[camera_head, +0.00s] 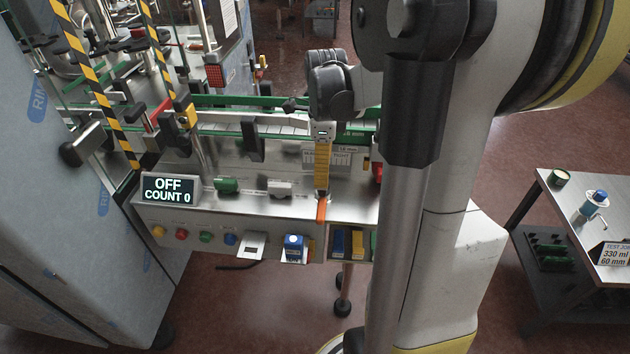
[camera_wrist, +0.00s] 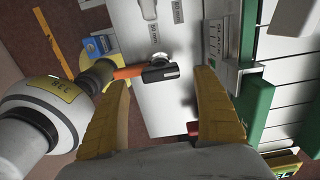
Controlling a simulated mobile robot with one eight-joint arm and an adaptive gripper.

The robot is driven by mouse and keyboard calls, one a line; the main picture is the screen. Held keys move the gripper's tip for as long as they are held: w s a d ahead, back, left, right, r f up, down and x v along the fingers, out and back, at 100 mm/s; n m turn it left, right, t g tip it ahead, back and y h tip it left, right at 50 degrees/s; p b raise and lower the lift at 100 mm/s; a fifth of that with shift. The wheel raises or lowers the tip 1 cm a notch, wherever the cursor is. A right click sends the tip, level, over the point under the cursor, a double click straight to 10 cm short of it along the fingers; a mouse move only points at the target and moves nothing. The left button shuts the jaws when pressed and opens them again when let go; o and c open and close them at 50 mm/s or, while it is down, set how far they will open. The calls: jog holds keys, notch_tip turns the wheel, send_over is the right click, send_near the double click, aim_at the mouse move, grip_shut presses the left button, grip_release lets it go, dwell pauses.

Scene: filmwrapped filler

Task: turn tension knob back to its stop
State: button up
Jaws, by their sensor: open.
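My gripper (camera_head: 322,186) points down over the steel top of the machine console (camera_head: 262,207); only one yellow finger shows clearly in the head view. In the wrist view my gripper (camera_wrist: 162,79) is open, with its two yellow fingers wide apart. Between and beyond the fingertips is a black clamp-like part with a bright round metal piece (camera_wrist: 160,62). An orange handle (camera_wrist: 127,72) runs left from it; it shows below the finger in the head view (camera_head: 322,210). I see no contact. I cannot tell which part is the tension knob.
A display (camera_head: 170,189) reads OFF, COUNT 0. Green (camera_head: 227,185) and grey (camera_head: 280,188) controls sit on the console top. A green-edged conveyor (camera_head: 220,122) runs behind. A striped guard post (camera_head: 100,80) stands left. A side table (camera_head: 590,235) stands right, past open floor.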

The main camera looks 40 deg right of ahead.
notch_tip(320, 180, down, 5)
jog(key=shift+f+b, duration=0.1)
jog(key=shift+b, duration=0.65)
jog(key=c, duration=1.2)
